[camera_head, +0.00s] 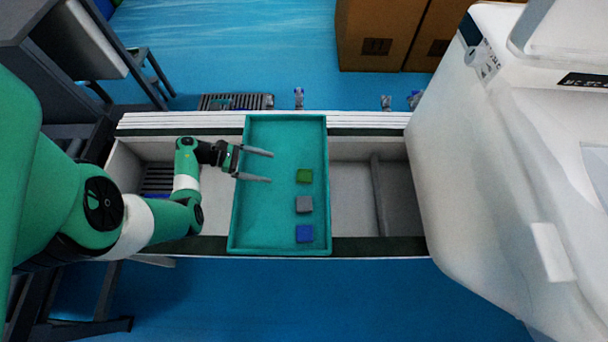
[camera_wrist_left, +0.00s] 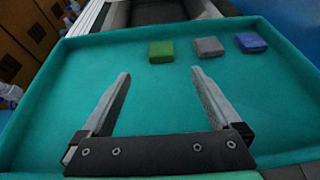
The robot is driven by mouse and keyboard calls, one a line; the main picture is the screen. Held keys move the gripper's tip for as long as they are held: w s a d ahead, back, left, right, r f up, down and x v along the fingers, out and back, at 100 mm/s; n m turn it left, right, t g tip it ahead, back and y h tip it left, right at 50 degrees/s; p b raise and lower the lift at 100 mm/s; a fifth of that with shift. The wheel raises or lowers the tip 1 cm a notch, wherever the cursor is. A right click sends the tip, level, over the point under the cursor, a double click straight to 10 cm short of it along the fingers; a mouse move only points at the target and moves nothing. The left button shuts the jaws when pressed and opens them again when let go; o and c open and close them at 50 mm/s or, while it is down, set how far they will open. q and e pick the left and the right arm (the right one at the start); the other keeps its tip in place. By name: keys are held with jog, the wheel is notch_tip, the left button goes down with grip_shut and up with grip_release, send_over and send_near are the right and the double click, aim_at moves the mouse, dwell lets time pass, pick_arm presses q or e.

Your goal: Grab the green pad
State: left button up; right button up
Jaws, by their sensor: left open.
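The green pad (camera_head: 304,176) is a small square block in the teal tray, toward its right side. It also shows in the left wrist view (camera_wrist_left: 161,51), beyond the fingertips. A grey pad (camera_head: 304,204) and a blue pad (camera_head: 304,234) lie in a row with it, apart from one another. My left gripper (camera_head: 271,167) is open and empty over the left part of the tray, with its fingers pointing right toward the green pad and a gap between them. In the left wrist view the gripper (camera_wrist_left: 160,78) has nothing between its fingers. My right gripper is not in view.
The teal tray (camera_head: 262,244) has raised walls and sits across a white conveyor line (camera_head: 350,180). A large white machine (camera_head: 490,160) stands on the right. Brown cabinets (camera_head: 385,30) stand at the back. The tray floor around the pads is clear.

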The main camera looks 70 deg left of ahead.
pick_arm(q)
jog(key=b, duration=0.2)
send_near(304, 175)
jog(key=shift+f+x, duration=0.2)
jog(key=shift+x, duration=1)
jog(key=shift+w, duration=0.2)
jog(key=shift+w+f, duration=0.15)
jog(key=shift+w, duration=0.05)
jog(key=b+x, duration=0.2)
jog(key=x, duration=0.2)
jog(key=shift+d, duration=0.2)
jog(key=shift+w+d, duration=0.1)
jog(key=shift+w, duration=0.15)
jog(key=c, duration=1.4)
